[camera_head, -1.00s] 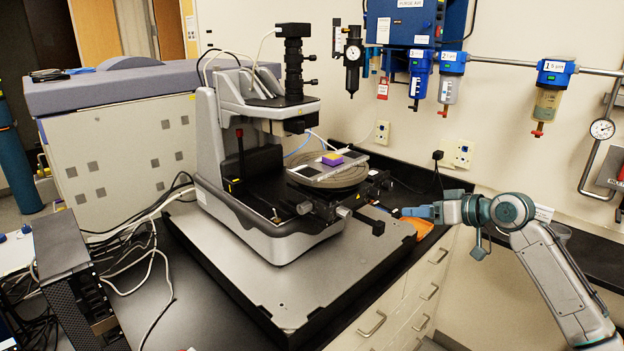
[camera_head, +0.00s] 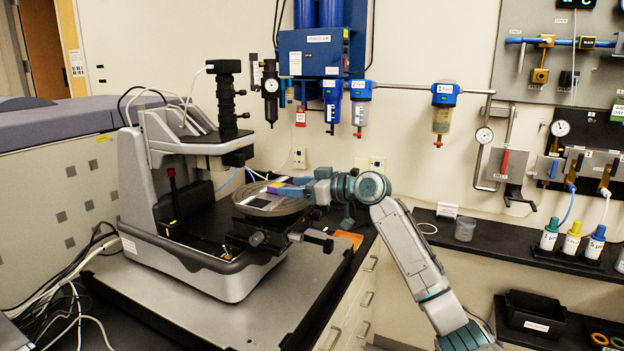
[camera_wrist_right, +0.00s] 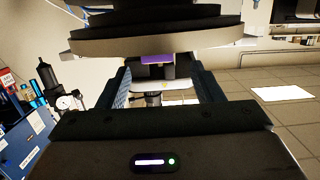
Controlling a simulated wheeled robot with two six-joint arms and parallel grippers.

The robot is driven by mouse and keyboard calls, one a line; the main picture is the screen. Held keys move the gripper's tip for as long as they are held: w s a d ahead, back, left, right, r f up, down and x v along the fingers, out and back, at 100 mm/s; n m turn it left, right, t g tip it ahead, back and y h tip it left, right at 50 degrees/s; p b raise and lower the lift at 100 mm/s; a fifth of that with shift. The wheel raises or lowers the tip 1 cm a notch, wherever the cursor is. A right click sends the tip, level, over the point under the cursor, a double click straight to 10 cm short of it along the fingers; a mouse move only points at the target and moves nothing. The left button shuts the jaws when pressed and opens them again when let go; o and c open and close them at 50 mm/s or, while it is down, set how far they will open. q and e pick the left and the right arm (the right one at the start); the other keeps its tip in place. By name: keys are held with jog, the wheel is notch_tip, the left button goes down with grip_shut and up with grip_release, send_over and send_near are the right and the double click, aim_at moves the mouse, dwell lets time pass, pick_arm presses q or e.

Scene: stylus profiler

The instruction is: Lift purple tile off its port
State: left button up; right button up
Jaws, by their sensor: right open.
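The purple tile (camera_head: 276,187) lies on top of the round grey stage (camera_head: 264,210) of the profiler in the head view, partly hidden by my right gripper. My right gripper (camera_head: 286,188) reaches in from the right, just above the stage at the tile. In the right wrist view the tile (camera_wrist_right: 155,60) shows between the two blue fingers of the right gripper (camera_wrist_right: 156,88), which stand apart on either side of it. The port under the tile is hidden. My left gripper is not in view.
The profiler's column and black optics tube (camera_head: 224,100) rise left of the stage. Black stage knobs (camera_head: 318,240) stick out in front. Blue filters (camera_head: 332,98) and a gauge hang on the wall behind. An orange item (camera_head: 349,238) lies on the counter below my right arm.

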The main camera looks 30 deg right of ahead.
jog(key=shift+p+x, duration=0.5)
jog(key=shift+x, duration=0.55)
jog(key=shift+w, duration=0.35)
jog(key=shift+w+a+f, duration=0.2)
jog(key=shift+w, duration=0.05)
jog(key=shift+a, duration=0.1)
grip_shut()
pick_arm(q)
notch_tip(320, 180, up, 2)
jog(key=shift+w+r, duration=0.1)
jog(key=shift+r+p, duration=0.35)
jog(key=shift+p, duration=0.2)
pick_arm(e)
jog(key=shift+r, duration=0.7)
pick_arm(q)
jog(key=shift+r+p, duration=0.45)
pick_arm(e)
jog(key=shift+r, duration=0.95)
